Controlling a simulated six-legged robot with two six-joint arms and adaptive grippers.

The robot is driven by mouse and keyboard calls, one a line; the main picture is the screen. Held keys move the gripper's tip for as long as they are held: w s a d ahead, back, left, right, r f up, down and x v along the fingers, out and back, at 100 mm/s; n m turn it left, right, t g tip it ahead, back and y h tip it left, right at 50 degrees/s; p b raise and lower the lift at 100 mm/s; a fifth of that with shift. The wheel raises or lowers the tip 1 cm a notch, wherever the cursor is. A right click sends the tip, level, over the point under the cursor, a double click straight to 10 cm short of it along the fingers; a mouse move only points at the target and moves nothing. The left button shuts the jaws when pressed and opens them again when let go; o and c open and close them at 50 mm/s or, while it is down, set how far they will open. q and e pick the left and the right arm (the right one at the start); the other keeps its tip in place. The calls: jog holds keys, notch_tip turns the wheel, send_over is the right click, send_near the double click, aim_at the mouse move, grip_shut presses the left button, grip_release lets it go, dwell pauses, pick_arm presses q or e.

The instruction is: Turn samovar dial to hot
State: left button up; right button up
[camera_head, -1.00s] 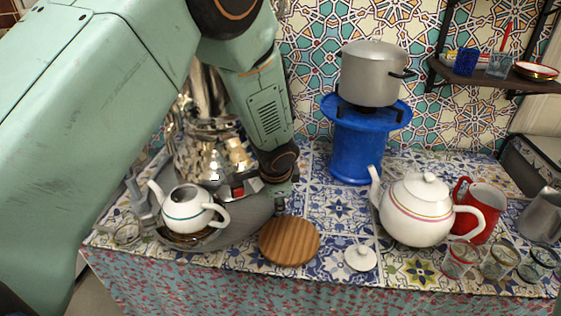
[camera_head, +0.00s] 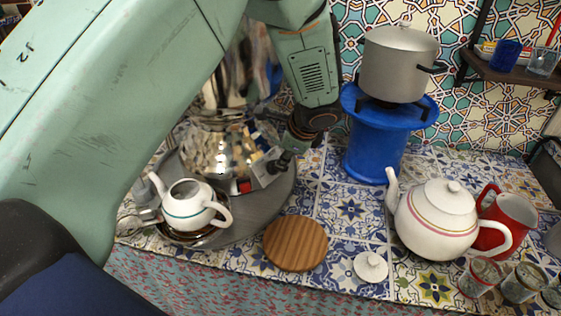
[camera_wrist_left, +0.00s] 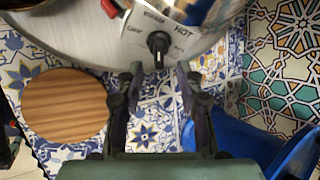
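The silver samovar (camera_head: 205,155) stands on a grey tray, partly hidden behind my left arm. In the left wrist view its control panel (camera_wrist_left: 140,32) carries a black dial (camera_wrist_left: 158,44). A white mark on the dial points toward the bottom of the picture, while the HOT label (camera_wrist_left: 184,31) is at its upper right. Other labels are hard to read. My left gripper (camera_wrist_left: 160,76) is open and empty, its two fingers just short of the dial on either side. My right gripper is not in view.
A small white teapot (camera_head: 186,213) sits at the grey tray's (camera_head: 262,215) front left. A round wooden board (camera_head: 296,243) lies in front. A blue stand (camera_head: 374,150) with a grey pot (camera_head: 398,65) is close on the right. A large white teapot (camera_head: 432,222) stands farther right.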

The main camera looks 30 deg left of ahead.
aim_at(276, 168)
pick_arm(q)
jog(key=b+x, duration=0.1)
jog(key=x, duration=0.5)
jog(key=shift+a+f, duration=0.2)
jog(key=shift+f, duration=0.15)
jog(key=shift+w+f+b, duration=0.25)
jog(key=shift+f+b, duration=0.05)
jog(key=shift+f, duration=0.05)
jog(key=shift+s+a, duration=0.1)
jog(key=shift+a, duration=0.05)
jog(key=c, duration=0.4)
grip_shut()
